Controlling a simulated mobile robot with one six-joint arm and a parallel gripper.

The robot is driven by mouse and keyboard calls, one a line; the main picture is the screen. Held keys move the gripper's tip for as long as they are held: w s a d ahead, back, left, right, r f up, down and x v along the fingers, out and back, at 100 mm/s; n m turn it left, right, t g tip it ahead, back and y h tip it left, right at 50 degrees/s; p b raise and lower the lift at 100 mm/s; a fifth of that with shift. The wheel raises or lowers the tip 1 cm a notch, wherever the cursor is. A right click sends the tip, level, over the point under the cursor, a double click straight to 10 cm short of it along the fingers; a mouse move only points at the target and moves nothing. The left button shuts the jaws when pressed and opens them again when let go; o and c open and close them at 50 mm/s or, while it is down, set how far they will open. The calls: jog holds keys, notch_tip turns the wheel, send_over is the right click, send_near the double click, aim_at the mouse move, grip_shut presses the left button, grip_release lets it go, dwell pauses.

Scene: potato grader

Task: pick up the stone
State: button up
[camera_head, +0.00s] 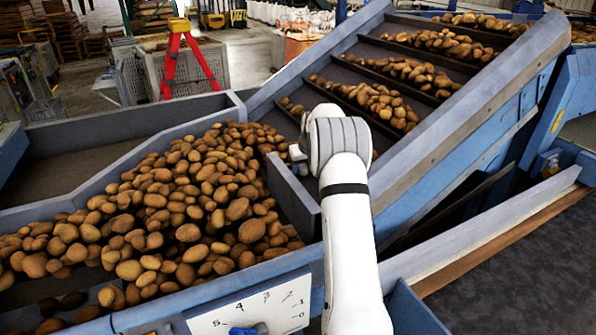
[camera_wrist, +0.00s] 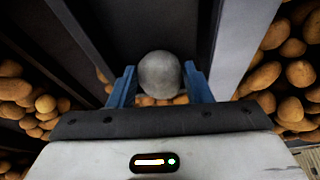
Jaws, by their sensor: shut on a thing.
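In the wrist view, a round grey stone (camera_wrist: 160,74) sits between the two blue fingers of my gripper (camera_wrist: 160,88). The gripper is shut on the stone, with a finger on each side of it. In the head view, my white arm reaches from the bottom up to the foot of the inclined conveyor. There the arm's own end hides the stone and the fingers.
Many brown potatoes (camera_head: 200,205) fill the hopper at left. The inclined conveyor (camera_head: 335,72) carries potatoes between its cleats at upper right. A grey plate (camera_head: 293,197) stands beside my arm. A dial panel (camera_head: 250,308) is at the front. A red stepladder (camera_head: 183,58) stands behind.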

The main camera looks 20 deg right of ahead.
jog(key=shift+c, duration=1)
jog(key=shift+r, duration=0.1)
